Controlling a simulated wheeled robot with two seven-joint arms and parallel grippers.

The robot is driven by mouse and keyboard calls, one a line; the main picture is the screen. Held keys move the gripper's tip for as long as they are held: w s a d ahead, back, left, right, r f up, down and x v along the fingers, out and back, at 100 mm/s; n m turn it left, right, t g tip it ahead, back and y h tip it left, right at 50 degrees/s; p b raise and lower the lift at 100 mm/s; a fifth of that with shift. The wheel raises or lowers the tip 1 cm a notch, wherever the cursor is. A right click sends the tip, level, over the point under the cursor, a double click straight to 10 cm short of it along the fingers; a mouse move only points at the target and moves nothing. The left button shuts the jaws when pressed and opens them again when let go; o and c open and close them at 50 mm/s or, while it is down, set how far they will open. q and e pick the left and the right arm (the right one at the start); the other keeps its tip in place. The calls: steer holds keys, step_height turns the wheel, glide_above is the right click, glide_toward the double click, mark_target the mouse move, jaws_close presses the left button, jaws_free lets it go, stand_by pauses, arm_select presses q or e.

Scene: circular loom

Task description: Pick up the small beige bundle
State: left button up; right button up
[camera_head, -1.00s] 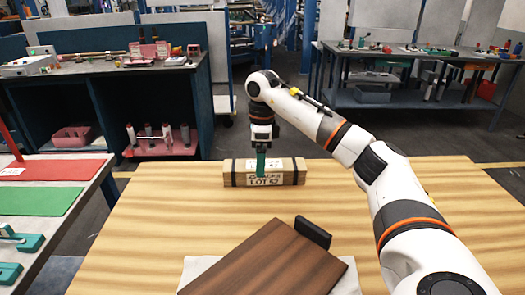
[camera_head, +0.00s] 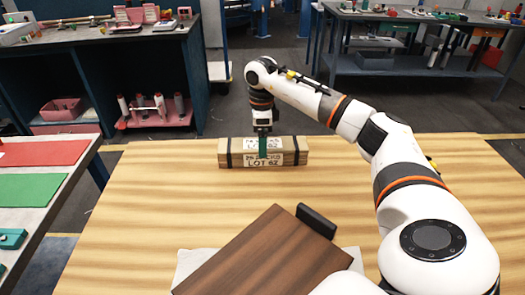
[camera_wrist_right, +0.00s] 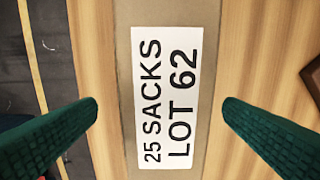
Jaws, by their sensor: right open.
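The small beige bundle (camera_head: 292,154) lies on the wooden table, with two black straps around it and a white label reading LOT 62. In the right wrist view the bundle (camera_wrist_right: 212,50) runs top to bottom under the label (camera_wrist_right: 166,100). My right gripper (camera_head: 263,146) points down at the middle of the bundle and hides part of it. In the right wrist view the green fingers of my right gripper (camera_wrist_right: 160,107) are apart, one on each side of the bundle, with nothing held. I cannot tell whether they touch it. My left gripper is not in view.
A dark brown board (camera_head: 262,258) with a black block (camera_head: 317,221) on its edge lies on a pale cloth (camera_head: 192,263) at the near side of the table. The table (camera_head: 140,215) is clear around the bundle. A side bench (camera_head: 85,125) stands at the left.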

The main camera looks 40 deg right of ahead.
steer(key=f, duration=0.3)
steer(key=shift+s+f, duration=0.3)
steer(key=shift+f, duration=0.05)
steer(key=shift+w+f, duration=0.1)
steer(key=shift+f, duration=0.2)
steer(key=shift+r, duration=0.15)
steer(key=c, duration=1.4)
